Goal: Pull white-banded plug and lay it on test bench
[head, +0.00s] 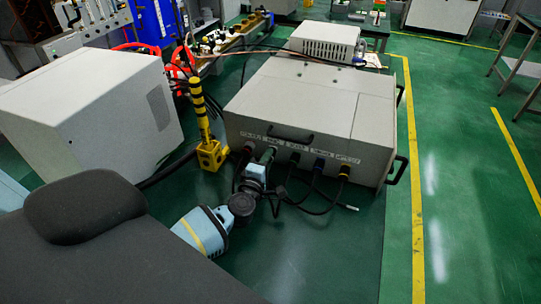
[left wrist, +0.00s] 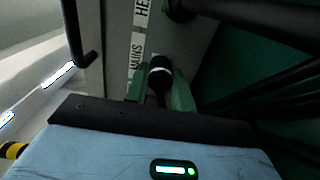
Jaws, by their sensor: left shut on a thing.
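The white-banded plug (left wrist: 160,66) shows in the left wrist view as a dark round body with a pale ring. My left gripper (left wrist: 160,92) has its green fingers on both sides of it, shut on it. The plug is mostly hidden there by the fingers. I cannot tell whether it is still seated in its socket. The generator stands on a dark green surface (head: 330,255), which may be the test bench top. My right gripper is out of view.
Several black cables (head: 315,190) loop from the panel, one ending in a loose silver tip (head: 348,207). A yellow-and-black post (head: 207,140) and a white cabinet (head: 90,110) stand left of the generator. The green surface at front right is clear.

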